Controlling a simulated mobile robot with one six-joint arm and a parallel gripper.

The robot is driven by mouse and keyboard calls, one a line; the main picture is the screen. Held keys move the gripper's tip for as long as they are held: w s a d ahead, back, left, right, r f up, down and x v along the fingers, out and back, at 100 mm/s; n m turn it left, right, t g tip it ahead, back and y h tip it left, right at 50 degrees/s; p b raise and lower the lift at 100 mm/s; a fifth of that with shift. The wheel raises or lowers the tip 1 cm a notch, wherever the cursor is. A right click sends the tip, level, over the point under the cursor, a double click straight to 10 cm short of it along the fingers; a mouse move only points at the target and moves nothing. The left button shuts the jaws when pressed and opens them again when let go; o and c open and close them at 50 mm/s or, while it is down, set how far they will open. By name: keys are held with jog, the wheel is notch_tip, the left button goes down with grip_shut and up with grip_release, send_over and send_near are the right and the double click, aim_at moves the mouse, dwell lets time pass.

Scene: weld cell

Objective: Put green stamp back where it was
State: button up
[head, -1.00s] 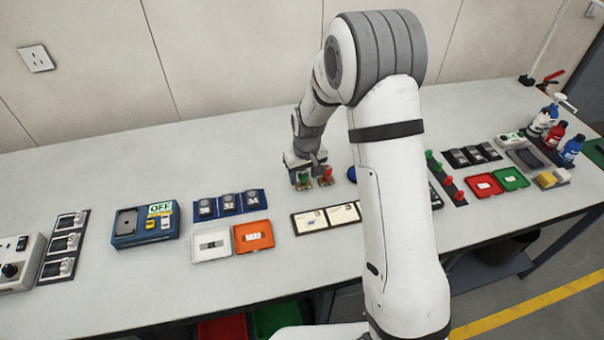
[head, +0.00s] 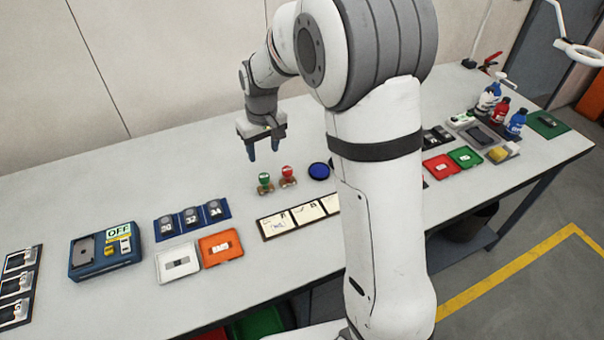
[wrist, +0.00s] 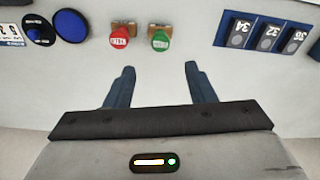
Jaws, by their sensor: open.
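The green stamp (head: 265,183) stands upright on the bench, just left of the red stamp (head: 288,176), each on a small brown base. In the wrist view the green stamp (wrist: 160,41) is right of the red stamp (wrist: 119,38), both beyond my fingertips. My gripper (head: 265,151) is open and empty. It hangs above the bench, behind and clear of the stamps in the head view. In the wrist view, nothing is between its fingers (wrist: 159,72).
A blue round pad (head: 319,170) lies right of the stamps. A strip of cards (head: 300,215) lies in front. A blue numbered rack (head: 192,219), a white tray (head: 178,262) and an orange tray (head: 221,247) are to the left. The bench behind the stamps is clear.

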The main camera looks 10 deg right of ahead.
jog(key=s+d+r+m+t, duration=0.1)
jog(key=s+d+r, duration=0.25)
jog(key=s, duration=0.25)
jog(key=s+d+r+m, duration=0.1)
jog(key=s+d+r, duration=0.2)
jog(key=s+r, duration=0.25)
jog(key=s+d+m, duration=0.2)
jog(key=s+d, duration=0.2)
jog(key=s, duration=1.1)
jog(key=shift+d+t+h, duration=0.2)
jog(key=shift+t+h, duration=0.1)
jog(key=shift+t, duration=0.1)
